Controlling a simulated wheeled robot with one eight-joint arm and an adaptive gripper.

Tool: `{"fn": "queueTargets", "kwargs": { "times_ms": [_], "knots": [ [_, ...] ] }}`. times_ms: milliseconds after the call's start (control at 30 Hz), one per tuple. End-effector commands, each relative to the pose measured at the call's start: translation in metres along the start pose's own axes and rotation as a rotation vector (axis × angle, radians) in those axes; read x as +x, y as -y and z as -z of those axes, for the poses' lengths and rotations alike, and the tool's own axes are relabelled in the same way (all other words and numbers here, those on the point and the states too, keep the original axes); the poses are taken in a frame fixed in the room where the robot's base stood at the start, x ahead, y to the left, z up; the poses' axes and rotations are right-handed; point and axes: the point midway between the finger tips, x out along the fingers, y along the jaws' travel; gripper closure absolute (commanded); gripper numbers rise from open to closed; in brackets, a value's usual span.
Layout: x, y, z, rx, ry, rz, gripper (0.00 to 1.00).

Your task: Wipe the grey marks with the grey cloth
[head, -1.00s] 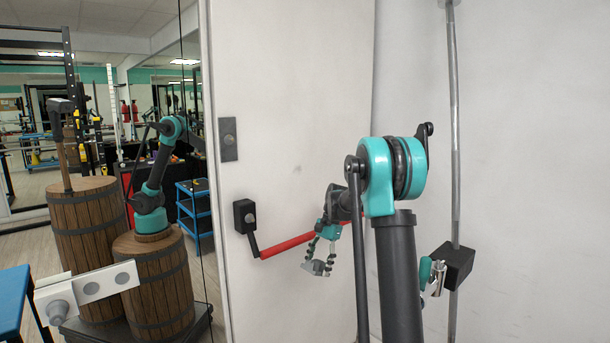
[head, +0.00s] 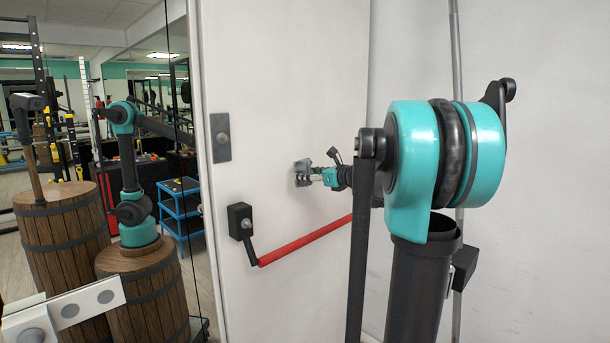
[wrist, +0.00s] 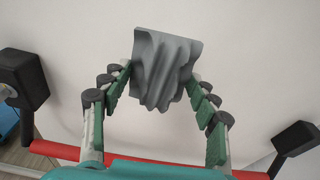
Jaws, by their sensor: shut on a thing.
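The grey cloth (wrist: 165,68), folded and wavy, is held between the fingertips of my gripper (wrist: 160,80) in the wrist view. In the head view the cloth (head: 302,173) is at the white door's face, above the red bar, and my gripper (head: 314,173) is behind it on the right. The cloth looks to be against or very near the door; I cannot tell contact for sure. No grey mark shows clearly on the door now; the cloth and gripper cover the spot where a faint one showed earlier.
The white door (head: 285,80) carries a red push bar (head: 305,240) below my gripper, with a black end block (head: 240,220). A metal plate (head: 220,137) is at the door's left edge. Wooden barrels (head: 65,240) stand at left. A vertical pipe (head: 456,100) runs at right.

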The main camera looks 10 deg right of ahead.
Motion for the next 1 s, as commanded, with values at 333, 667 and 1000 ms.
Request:
{"fn": "queueTargets", "kwargs": {
  "times_ms": [333,667,1000],
  "knots": [
    [-0.001,0.0,0.0,0.0,0.0,-0.003,0.63],
    [0.017,0.0,-0.002,0.0,0.001,-0.008,0.63],
    [0.044,-0.001,-0.006,0.0,0.001,-0.008,0.63]
  ]
}}
